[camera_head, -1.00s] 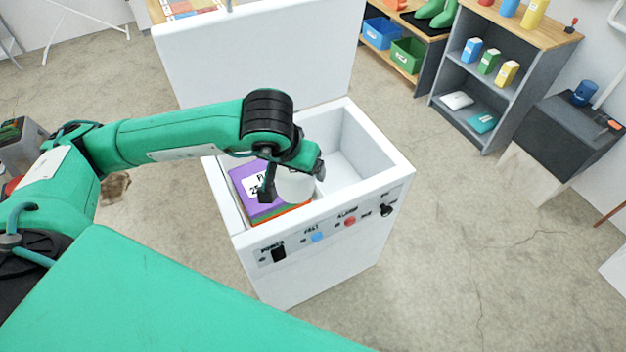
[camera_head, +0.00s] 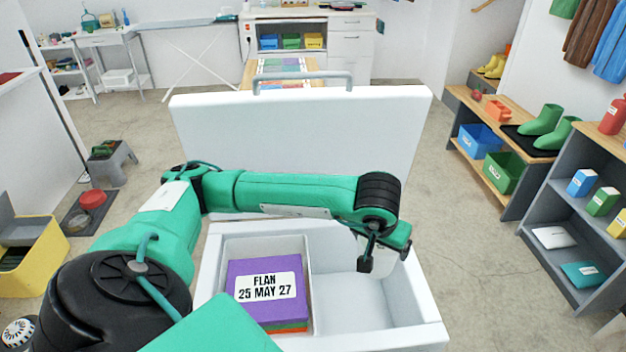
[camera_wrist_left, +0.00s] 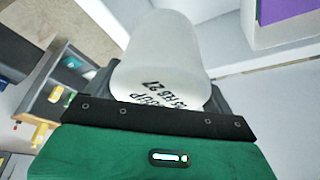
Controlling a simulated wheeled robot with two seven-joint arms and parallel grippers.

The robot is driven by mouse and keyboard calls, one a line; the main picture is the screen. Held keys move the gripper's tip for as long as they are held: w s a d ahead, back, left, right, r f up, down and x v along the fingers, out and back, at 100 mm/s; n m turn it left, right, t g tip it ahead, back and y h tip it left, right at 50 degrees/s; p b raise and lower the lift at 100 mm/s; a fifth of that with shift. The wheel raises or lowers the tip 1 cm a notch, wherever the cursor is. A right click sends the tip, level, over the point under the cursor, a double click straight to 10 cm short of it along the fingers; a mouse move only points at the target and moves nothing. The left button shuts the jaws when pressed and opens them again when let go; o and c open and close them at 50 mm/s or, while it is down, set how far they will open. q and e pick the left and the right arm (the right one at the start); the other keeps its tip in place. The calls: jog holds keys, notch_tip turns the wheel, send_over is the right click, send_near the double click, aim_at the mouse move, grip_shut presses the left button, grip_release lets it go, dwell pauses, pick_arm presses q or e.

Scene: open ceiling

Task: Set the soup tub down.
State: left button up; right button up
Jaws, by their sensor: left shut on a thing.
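The soup tub (camera_wrist_left: 160,60) is a whitish rounded tub with dark print in the left wrist view. The print reads partly "...OUP" and "FEB 27". My left gripper (camera_head: 385,258) is shut on it, over the right compartment of the white chest freezer (camera_head: 432,335) in the head view. There the tub is hard to tell from the white walls behind it. I cannot tell whether its base touches the compartment floor. My right gripper is not in view.
A purple box (camera_head: 266,289) labelled "FLAN 25 MAY 27" lies on a stack in the left compartment, beside a dividing wall (camera_head: 309,285). The raised lid (camera_head: 300,135) stands behind. The right compartment floor (camera_head: 350,305) looks bare where visible. Grey shelves (camera_head: 560,225) stand at right.

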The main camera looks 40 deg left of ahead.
pick_arm(q)
jog(key=w+a+f+n+b, duration=0.25)
jog(key=a+f+b, duration=0.2)
jog(key=f, duration=0.25)
jog(key=y+b, duration=0.1)
jog(key=b, duration=0.4)
send_over(351, 301)
jog(key=shift+n, duration=0.35)
notch_tip(351, 301, down, 26)
jog(key=shift+r, duration=0.25)
jog(key=shift+w+f, duration=0.1)
jog(key=shift+f, duration=0.2)
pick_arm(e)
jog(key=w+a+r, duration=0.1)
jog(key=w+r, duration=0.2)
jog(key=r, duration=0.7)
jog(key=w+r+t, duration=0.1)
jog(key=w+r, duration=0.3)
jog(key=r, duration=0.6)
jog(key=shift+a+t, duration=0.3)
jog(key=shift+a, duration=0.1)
pick_arm(q)
jog(key=shift+f+b, duration=0.1)
jog(key=shift+b, duration=0.2)
jog(key=o, duration=1.1)
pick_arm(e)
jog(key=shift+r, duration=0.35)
